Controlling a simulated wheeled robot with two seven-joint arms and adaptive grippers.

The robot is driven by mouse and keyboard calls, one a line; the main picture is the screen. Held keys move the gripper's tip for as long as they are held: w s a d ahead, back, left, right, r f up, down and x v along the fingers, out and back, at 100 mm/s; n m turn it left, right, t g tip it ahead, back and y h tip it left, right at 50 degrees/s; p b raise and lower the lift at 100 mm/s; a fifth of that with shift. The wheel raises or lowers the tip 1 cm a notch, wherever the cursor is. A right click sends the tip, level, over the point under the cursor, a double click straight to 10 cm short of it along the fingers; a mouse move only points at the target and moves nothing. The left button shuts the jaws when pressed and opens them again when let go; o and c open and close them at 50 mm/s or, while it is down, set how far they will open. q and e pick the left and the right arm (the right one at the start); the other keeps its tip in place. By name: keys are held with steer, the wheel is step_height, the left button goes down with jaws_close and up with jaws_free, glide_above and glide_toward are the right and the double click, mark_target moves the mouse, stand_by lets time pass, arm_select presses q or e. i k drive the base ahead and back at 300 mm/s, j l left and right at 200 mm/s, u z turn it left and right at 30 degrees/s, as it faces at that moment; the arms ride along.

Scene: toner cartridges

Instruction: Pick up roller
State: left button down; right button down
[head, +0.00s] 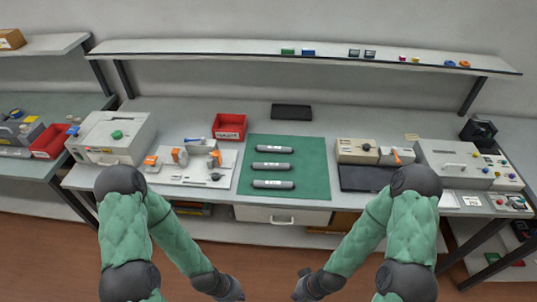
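Three grey rollers lie crosswise in a column on the green mat (309,173) in the middle of the bench. They are the far roller (274,149), the middle roller (272,166) and the near roller (273,184). My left gripper (238,299) and my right gripper (296,299) are low at the bottom edge, in front of the bench and apart from the rollers. Both are cut off by the picture edge, so I cannot see their fingertips or whether they are open.
A red bin (230,122) and a black tray (291,112) stand behind the mat. A white fixture plate (218,184) is to its left, and a dark pad (362,178) to its right. Machines stand at both ends. A shelf (220,49) runs above the bench.

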mark_target(256, 166)
steer(key=i+u, duration=0.2)
steer(key=u, duration=0.15)
steer(key=i+u, duration=0.3)
steer(key=k+j, duration=0.05)
